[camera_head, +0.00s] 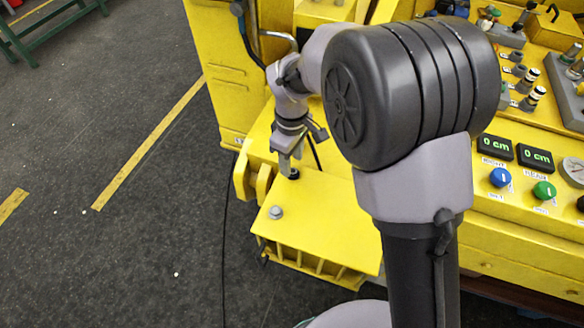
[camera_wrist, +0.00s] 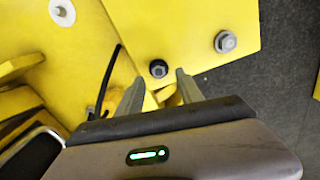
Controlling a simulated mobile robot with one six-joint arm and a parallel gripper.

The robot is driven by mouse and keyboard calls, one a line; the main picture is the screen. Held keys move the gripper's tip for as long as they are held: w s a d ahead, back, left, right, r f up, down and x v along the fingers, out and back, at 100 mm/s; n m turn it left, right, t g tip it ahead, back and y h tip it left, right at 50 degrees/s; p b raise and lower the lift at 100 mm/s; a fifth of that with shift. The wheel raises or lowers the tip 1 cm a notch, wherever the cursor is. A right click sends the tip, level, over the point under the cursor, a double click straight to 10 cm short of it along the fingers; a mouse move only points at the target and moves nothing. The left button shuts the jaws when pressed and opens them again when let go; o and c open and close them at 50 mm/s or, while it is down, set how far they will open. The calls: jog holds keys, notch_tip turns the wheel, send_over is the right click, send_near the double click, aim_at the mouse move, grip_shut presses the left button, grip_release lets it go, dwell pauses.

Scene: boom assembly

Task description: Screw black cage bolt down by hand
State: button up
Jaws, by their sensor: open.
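The black cage bolt (camera_wrist: 158,69) sits at the corner of a yellow plate (camera_wrist: 190,25). In the head view the black bolt (camera_head: 294,174) shows at the plate's upper left, right at my fingertips. My gripper (camera_wrist: 158,88) is open, with one finger on each side of the bolt's line and nothing held between them. In the head view my gripper (camera_head: 290,168) points down at the bolt. Whether the fingers touch the bolt cannot be told. How far the bolt is screwed in is not visible.
A grey hex bolt (camera_head: 276,212) stands on the same plate and also shows in the wrist view (camera_wrist: 225,41). A black cable (camera_wrist: 108,80) runs close to the left finger. A control panel with knobs (camera_head: 520,185) is at the right. Dark floor (camera_head: 140,240) lies open at the left.

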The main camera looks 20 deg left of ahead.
aim_at(292, 170)
notch_tip(292, 170, down, 3)
jog(key=shift+w, duration=0.1)
grip_shut()
jog(key=shift+m, duration=0.3)
